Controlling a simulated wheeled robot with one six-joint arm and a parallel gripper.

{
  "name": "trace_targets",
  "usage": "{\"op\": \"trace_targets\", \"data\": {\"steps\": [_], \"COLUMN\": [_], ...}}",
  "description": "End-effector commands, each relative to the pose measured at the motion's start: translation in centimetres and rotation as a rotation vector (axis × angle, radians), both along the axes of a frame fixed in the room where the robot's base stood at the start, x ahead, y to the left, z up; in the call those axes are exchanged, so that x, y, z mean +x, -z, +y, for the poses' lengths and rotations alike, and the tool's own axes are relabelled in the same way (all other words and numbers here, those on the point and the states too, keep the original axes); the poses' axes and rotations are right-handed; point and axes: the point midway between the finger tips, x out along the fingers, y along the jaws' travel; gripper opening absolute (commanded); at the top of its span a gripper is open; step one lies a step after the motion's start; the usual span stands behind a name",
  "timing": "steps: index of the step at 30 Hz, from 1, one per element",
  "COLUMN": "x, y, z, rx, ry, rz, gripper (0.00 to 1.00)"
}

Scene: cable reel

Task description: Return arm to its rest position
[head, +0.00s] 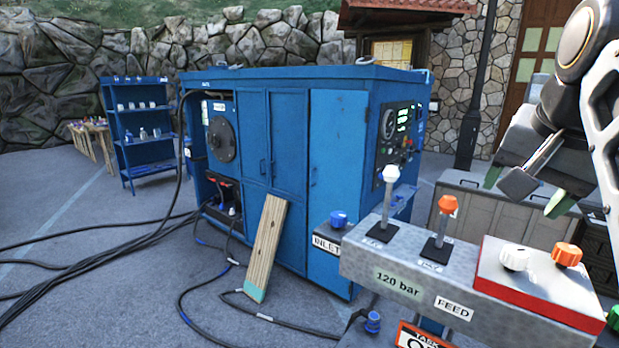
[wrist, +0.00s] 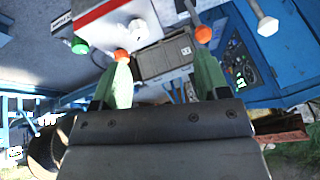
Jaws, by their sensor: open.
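My gripper (head: 524,192) is at the right of the head view, raised behind and above the control console (head: 402,258). Its green-tipped fingers are spread apart with nothing between them. In the wrist view the two green fingers of my gripper (wrist: 160,78) also stand apart. The console carries a white-topped lever (head: 390,174), an orange-topped lever (head: 447,204), and a red-edged plate with a white knob (head: 514,257) and an orange knob (head: 566,254). No finger visibly touches a lever or knob in the head view.
A blue cabinet (head: 287,131) stands in the middle, with a wooden plank (head: 266,247) leaning on it. Black cables (head: 120,245) run over the ground at the left. A blue shelf (head: 140,128) stands by the stone wall. A grey crate (head: 480,215) is behind the console.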

Motion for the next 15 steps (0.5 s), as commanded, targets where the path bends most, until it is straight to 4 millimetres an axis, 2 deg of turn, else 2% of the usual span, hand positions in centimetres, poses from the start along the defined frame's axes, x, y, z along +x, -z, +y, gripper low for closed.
{"op": "trace_targets", "data": {"steps": [3, 5, 10, 15], "x": [0.8, 2.2, 4.7, 5.6], "y": [0.1, 1.0, 3.7, 7.5], "z": [-1.0, -0.2, 0.9, -0.5], "rx": [-0.065, -0.085, -0.132, -0.154], "ry": [0.020, -0.005, -0.085, -0.182], "rz": [-0.018, -0.012, -0.002, 0.005], "gripper": [0.69, 0.69, 0.69, 0.69]}}
